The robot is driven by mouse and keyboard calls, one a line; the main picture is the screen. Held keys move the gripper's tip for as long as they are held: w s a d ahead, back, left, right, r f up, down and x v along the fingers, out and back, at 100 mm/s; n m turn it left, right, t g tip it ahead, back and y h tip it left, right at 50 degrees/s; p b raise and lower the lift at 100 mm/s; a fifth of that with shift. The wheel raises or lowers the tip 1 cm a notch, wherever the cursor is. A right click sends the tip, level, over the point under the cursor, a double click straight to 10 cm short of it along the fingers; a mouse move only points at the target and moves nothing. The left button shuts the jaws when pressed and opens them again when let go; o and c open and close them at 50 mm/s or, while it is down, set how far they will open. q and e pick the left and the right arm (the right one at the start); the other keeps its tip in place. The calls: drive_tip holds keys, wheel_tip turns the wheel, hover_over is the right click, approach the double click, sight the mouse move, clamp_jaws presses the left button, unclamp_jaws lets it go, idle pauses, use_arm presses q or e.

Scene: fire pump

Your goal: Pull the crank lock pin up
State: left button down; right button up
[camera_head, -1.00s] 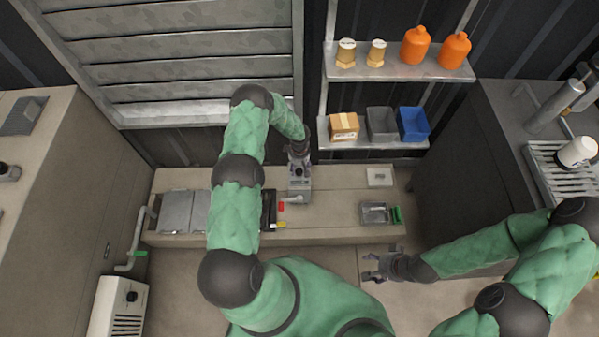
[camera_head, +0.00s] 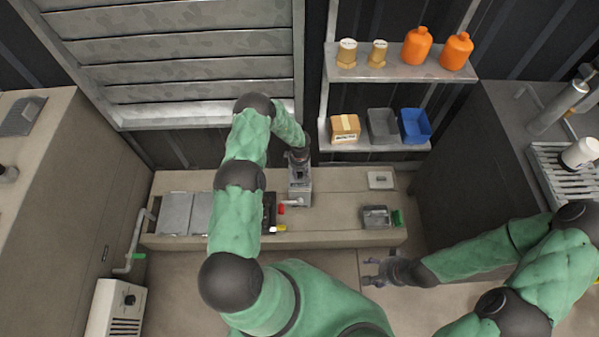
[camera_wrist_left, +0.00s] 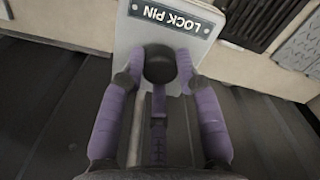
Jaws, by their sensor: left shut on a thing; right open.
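The crank lock pin shows as a dark round knob (camera_wrist_left: 160,64) in the left wrist view. It sits at the end of a plate labelled "LOCK PIN" (camera_wrist_left: 172,14). In the head view my left gripper (camera_head: 299,160) is at the grey pump housing (camera_head: 299,192) on the bench; the knob is hidden there. My right gripper (camera_head: 372,271) is open and empty, in front of the bench at the right.
The bench (camera_head: 335,205) carries a grey tray (camera_head: 376,217) with a green part and a small pale plate (camera_head: 380,180). Shelves behind hold orange bottles (camera_head: 417,46), a cardboard box (camera_head: 345,128) and a blue bin (camera_head: 414,126). A louvred panel (camera_head: 190,80) is at the back left.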

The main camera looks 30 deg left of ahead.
sight(300, 173)
use_arm(q)
drive_tip(key=shift+r+p, duration=1.25)
drive_tip(key=shift+r, duration=0.3)
drive_tip(key=shift+f, duration=0.1)
drive_tip(key=c, duration=0.9)
unclamp_jaws()
drive_tip(key=shift+o, duration=0.2)
wheel_tip(300, 173, up, 12)
